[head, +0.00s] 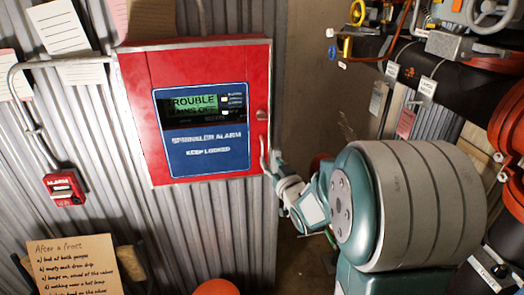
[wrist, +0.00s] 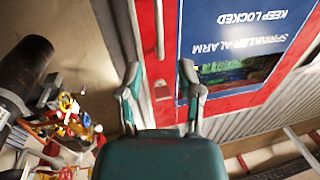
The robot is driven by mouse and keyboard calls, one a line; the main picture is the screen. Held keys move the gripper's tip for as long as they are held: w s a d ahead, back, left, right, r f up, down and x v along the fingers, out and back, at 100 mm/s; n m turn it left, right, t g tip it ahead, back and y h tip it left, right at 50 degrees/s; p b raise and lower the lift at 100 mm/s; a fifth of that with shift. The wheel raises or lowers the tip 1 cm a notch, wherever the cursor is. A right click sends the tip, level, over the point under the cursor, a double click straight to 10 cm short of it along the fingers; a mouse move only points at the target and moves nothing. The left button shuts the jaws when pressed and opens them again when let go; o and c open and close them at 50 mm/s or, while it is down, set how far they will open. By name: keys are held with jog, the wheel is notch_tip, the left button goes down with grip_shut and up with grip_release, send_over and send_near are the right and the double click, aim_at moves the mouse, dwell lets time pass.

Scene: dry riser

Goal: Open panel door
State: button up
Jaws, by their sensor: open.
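The panel door (head: 210,70) is red with a blue "Sprinkler alarm, keep locked" plate and a dark display reading "TROUBLE". It looks shut in its frame on the corrugated wall. My gripper (head: 275,163) is beside the handle at that edge. In the wrist view, upside down, the open fingers (wrist: 160,71) are spread in front of the door edge (wrist: 145,35). The handle (wrist: 159,29) lies beyond the fingertips, between their lines. I cannot tell whether a finger touches anything.
A red alarm box (head: 64,188) with a conduit is left of the panel. A handwritten card (head: 75,265) is at the lower left. Dark pipes with valves and tags (head: 425,88) crowd the right side. An orange rounded object (head: 217,287) is at the bottom.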

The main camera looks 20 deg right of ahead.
aim_at(263, 151)
jog(key=w, duration=0.7)
jog(key=shift+w, duration=0.2)
grip_shut()
